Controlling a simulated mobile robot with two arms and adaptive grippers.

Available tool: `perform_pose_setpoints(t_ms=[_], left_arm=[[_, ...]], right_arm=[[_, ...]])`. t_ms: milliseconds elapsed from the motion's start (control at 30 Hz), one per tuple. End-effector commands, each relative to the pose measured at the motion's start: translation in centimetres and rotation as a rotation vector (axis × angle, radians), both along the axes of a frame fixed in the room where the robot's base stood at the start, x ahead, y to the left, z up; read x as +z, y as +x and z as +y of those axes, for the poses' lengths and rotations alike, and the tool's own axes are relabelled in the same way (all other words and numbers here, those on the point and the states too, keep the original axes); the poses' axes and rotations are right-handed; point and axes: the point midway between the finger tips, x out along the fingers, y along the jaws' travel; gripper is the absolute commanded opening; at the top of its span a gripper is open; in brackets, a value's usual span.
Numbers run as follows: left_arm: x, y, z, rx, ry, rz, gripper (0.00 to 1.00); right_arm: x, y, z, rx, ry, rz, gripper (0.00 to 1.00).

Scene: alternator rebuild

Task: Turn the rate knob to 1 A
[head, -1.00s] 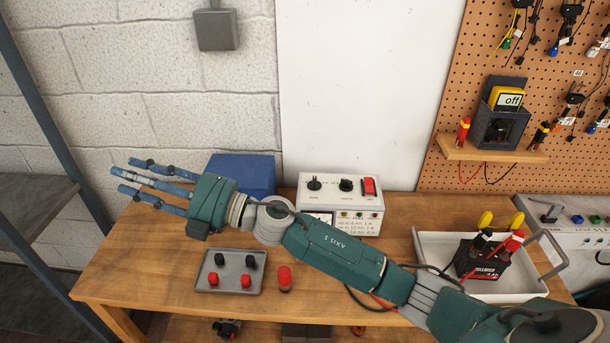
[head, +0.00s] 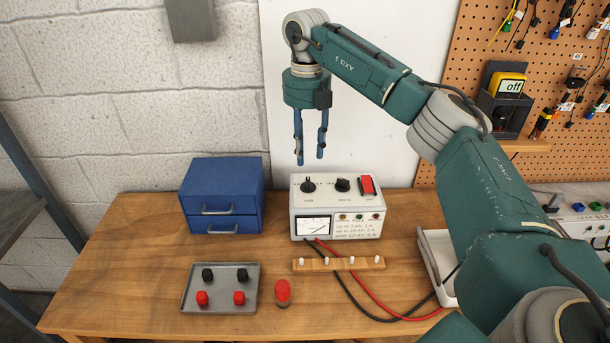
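The charger (head: 337,205) is a pale box on the wooden bench, with two black knobs and a red switch (head: 367,186) on top. The left knob (head: 308,185) and the right knob (head: 342,184) stand side by side; their labels are too small to read surely. The front has a meter and a printed list of amp values. My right gripper (head: 310,162) points down, above and behind the left knob in the picture. Its blue fingers are apart and empty, touching nothing. My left gripper is not in view.
A blue drawer cabinet (head: 222,190) stands left of the charger. In front are a grey tray (head: 221,302) with red and black caps, a red cylinder (head: 282,291) and a wooden strip with white pegs (head: 338,264). Red and black leads run to the right.

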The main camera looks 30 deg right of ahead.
Motion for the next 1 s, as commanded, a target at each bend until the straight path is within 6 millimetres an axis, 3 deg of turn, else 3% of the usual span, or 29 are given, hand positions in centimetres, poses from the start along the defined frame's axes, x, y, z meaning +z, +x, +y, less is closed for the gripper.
perform_pose_setpoints(t_ms=[400, 600, 867, 1000], left_arm=[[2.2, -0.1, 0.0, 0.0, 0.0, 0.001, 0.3], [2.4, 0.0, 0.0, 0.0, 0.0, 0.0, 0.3], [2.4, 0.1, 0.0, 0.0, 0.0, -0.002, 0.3], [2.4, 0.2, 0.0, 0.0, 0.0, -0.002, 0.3]], right_arm=[[-7.2, 0.0, 0.0, 0.003, 0.002, 0.001, 0.35], [-8.6, 0.0, 0.1, 0.003, 0.003, -0.002, 0.35], [-8.7, 0.0, 0.1, 0.004, 0.003, -0.002, 0.35], [-8.7, 0.0, 0.1, 0.004, 0.003, -0.002, 0.08]])
